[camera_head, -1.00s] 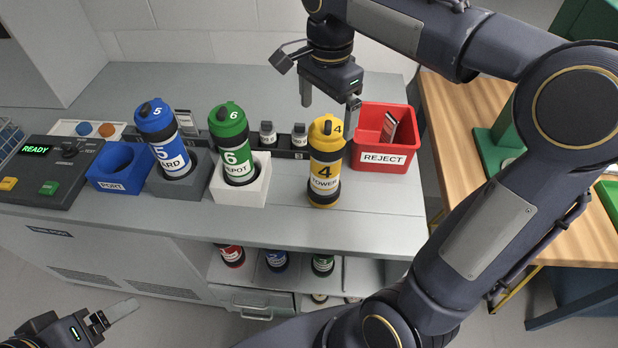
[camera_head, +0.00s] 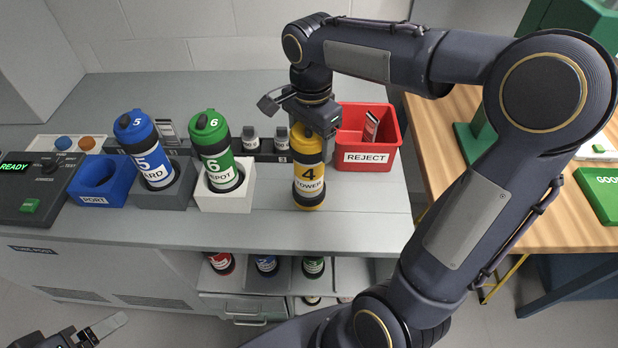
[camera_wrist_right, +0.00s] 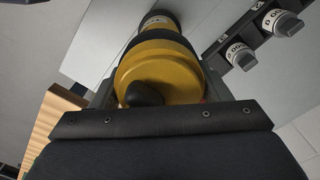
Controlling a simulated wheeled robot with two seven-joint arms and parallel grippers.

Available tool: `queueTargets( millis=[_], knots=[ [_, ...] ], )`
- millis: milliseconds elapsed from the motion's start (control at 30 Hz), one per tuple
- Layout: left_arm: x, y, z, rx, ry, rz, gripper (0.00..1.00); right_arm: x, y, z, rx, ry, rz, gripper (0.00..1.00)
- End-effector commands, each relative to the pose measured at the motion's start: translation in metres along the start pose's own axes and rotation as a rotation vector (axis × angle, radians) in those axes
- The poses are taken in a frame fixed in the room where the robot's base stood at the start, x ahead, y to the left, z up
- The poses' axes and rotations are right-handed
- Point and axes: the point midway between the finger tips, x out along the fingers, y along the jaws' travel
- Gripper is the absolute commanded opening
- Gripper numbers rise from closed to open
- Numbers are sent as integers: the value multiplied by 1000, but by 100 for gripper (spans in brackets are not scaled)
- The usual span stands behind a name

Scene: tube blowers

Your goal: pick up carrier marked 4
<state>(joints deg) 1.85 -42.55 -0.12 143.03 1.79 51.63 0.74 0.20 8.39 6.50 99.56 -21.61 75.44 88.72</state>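The carrier marked 4 (camera_head: 309,185) is a yellow and black cylinder standing upright on the grey counter, left of the red reject bin. My right gripper (camera_head: 314,132) is over its top, with a finger on either side of the yellow cap. The right wrist view shows the yellow cap (camera_wrist_right: 158,75) between the two fingers. The fingers lie close to its sides; whether they press on it I cannot tell. My left gripper (camera_head: 100,330) is low at the bottom left, away from the counter items, and only partly in view.
The blue carrier 5 (camera_head: 150,165) and green carrier 6 (camera_head: 217,165) stand in holders to the left. The red reject bin (camera_head: 366,160) is close on the right. The counter front (camera_head: 250,228) is clear.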

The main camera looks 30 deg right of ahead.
Motion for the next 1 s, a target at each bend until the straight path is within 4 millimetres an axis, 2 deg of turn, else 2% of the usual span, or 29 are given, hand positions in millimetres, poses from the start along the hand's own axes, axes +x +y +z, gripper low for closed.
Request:
queueTargets(
  millis=[33, 300, 667, 1000],
  knots=[
    [0, 0, 0, 0, 0, 0, 83, 0, 0, 0, 0, 0, 0, 62],
    [0, 0, 0, 0, 0, 0, 83, 0, 0, 0, 0, 0, 0, 26],
    [0, 0, 0, 0, 0, 0, 83, -5, 0, 0, 0, 0, -2, 25],
    [0, 0, 0, 0, 0, 0, 83, -38, 4, 3, -1, 0, -5, 25]
  ],
)
